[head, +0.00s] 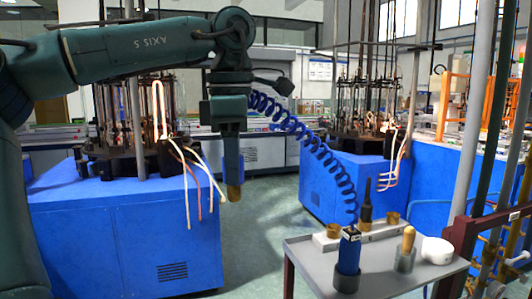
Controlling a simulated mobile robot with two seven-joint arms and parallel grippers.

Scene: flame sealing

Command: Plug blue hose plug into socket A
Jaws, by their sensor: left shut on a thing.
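My left gripper (231,150) hangs pointing down in the middle of the head view, high in front of the blue machines. It is shut on the blue hose plug, whose brass-coloured tip (233,192) shows below the fingers. A blue coiled hose (310,143) runs from beside the gripper down right to a blue cylinder (348,250) in a grey holder on the cart. A pale block on the cart carries brass-coloured sockets (333,231) and (392,219). I cannot read which one is socket A. The held tip is left of and above the block, apart from it. My right gripper is out of view.
The grey cart top (305,258) also bears a dark pointed tool (366,205), a wooden-handled tool (408,240) in a grey cup and a white bowl (437,250). Pale and pink hoses (190,185) hang from the left blue machine (130,230).

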